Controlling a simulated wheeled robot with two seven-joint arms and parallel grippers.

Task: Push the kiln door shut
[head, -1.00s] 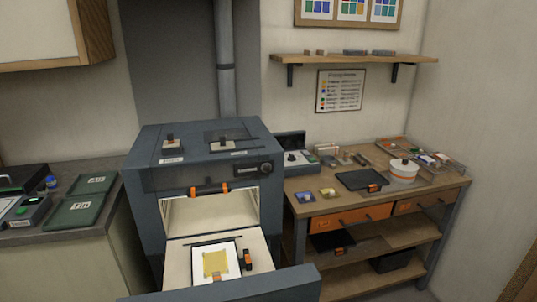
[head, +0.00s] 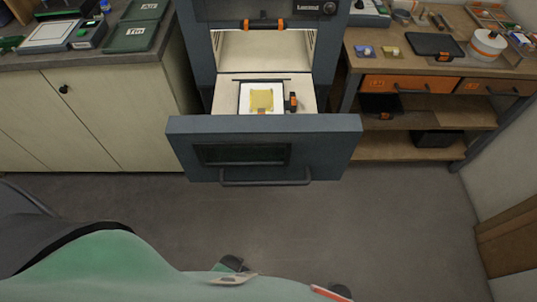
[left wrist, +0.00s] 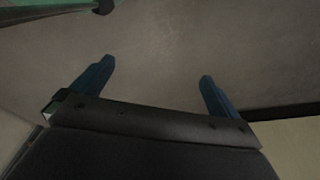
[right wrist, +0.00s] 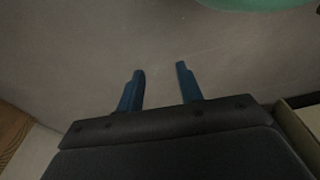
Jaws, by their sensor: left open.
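The kiln (head: 191,30) stands at the top centre of the head view with its pale chamber open. The kiln door (head: 180,145), a dark blue-grey panel with a dark window and a bar handle (head: 265,183), sits out in front of the opening. Behind it, a white plate (head: 246,102) with a yellow square piece lies on the pale surface at the chamber mouth. My left gripper (left wrist: 157,75) is open and empty above grey floor in the left wrist view. My right gripper (right wrist: 160,75) has its fingers apart and empty in the right wrist view. Neither gripper shows in the head view.
A cream cabinet (head: 95,110) is left of the kiln, with green trays (head: 130,36) on its counter. A wooden workbench (head: 400,60) with orange drawers is at right. The grey floor (head: 400,215) in front of the door is clear. My green base shows at the bottom.

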